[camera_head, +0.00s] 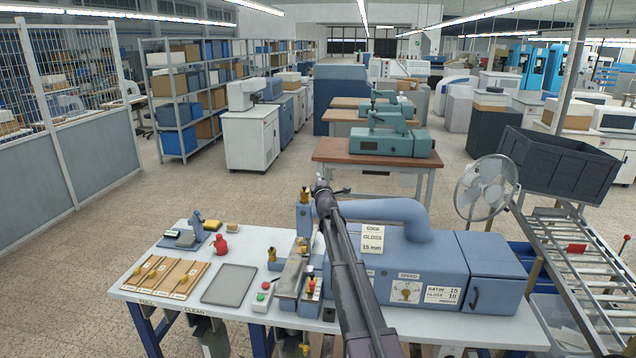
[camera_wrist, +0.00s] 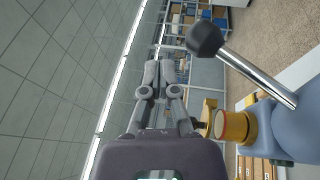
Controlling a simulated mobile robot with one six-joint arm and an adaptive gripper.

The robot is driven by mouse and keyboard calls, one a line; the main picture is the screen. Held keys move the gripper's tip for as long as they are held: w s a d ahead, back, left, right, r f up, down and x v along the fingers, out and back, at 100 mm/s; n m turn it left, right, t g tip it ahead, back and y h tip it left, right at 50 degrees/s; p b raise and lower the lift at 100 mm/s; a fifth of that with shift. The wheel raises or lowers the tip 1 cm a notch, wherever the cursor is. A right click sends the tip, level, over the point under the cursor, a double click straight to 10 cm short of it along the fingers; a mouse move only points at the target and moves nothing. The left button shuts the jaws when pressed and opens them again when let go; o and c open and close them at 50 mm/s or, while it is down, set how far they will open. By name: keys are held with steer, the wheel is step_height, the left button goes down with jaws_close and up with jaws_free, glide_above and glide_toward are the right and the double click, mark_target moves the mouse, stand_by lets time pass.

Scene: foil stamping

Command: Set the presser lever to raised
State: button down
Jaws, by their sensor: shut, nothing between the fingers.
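The presser lever shows in the wrist view as a bright metal rod (camera_wrist: 258,72) with a black ball knob (camera_wrist: 205,38). Its base meets the blue machine housing (camera_wrist: 302,128). That view is turned on its side, and the rod appears to slant upward from the housing. My gripper (camera_wrist: 160,72) is shut and empty, with its fingers apart from the knob and to its left in that view. In the head view my gripper (camera_head: 321,188) is over the blue machine (camera_head: 385,258), near its yellow-topped post (camera_head: 304,214). My arm hides part of the machine, and the lever is hard to make out there.
A brass-coloured knob (camera_wrist: 235,127) sits beside the lever base. A fan (camera_head: 486,187) and roller conveyor (camera_head: 590,275) stand at right.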

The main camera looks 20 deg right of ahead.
steer(key=shift+w+d+f, duration=0.15)
steer(key=shift+w+d, duration=0.1)
steer(key=shift+w, duration=0.25)
steer(key=shift+w+d+f, duration=0.15)
steer(key=shift+w+d, duration=0.05)
steer(key=shift+w, duration=0.25)
steer(key=shift+r, duration=0.15)
steer(key=s+a+r+p, duration=0.3)
steer(key=s+r+p, duration=0.5)
steer(key=s+r, duration=0.1)
steer(key=shift+p, duration=0.35)
steer(key=shift+f, duration=0.1)
stand_by(0.6)
